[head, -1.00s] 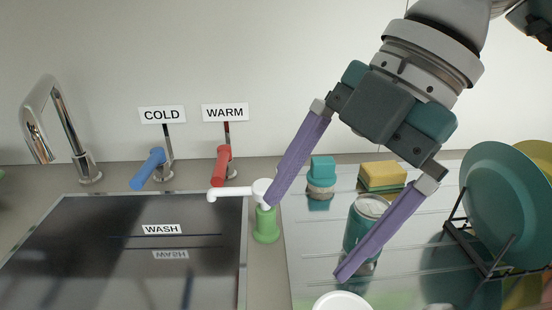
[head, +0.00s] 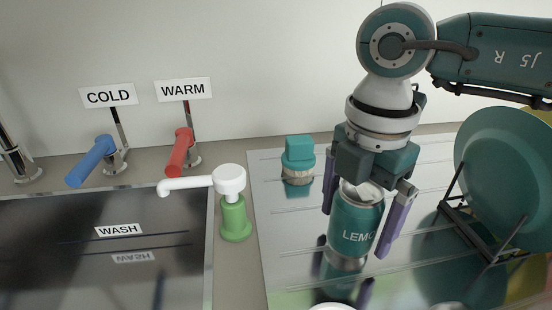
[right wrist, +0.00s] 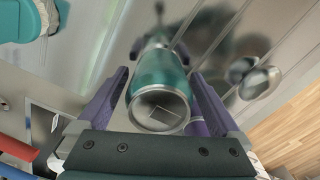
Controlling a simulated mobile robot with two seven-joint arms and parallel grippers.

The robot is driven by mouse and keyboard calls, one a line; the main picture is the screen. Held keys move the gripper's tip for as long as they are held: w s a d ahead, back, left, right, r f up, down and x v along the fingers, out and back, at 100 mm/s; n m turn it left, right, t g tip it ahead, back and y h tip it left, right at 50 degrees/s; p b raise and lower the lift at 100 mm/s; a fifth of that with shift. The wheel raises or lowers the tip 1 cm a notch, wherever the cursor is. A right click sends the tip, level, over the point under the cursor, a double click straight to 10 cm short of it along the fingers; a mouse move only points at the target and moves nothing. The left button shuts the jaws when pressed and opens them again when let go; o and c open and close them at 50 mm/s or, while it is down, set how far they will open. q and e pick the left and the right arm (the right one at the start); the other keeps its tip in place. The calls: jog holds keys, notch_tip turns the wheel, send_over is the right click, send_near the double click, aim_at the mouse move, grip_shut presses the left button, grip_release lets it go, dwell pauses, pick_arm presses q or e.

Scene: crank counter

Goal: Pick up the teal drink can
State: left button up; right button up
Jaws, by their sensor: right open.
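The teal drink can (head: 356,228), with "LEMO" lettering showing, stands upright on the shiny drainboard (head: 285,250). My right gripper (head: 358,232) is above and around it, with one purple finger on each side and the jaws open. The right wrist view shows the can (right wrist: 160,85) between the two fingers of the gripper (right wrist: 160,90), its top towards the camera. Small gaps seem to show beside the can; contact is hard to tell. My left gripper is not in view.
A dish rack (head: 470,232) with a teal plate (head: 505,170) stands close on the right. A teal-topped brush (head: 299,158) stands behind left. A green soap pump (head: 235,217) and the sink (head: 100,255) lie further left. A white round thing (head: 332,307) is at the front.

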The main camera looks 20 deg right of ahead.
jog(key=shift+f, duration=0.4)
jog(key=shift+c, duration=0.4)
jog(key=c, duration=1.2)
jog(key=shift+o, duration=0.2)
jog(key=shift+r, duration=0.15)
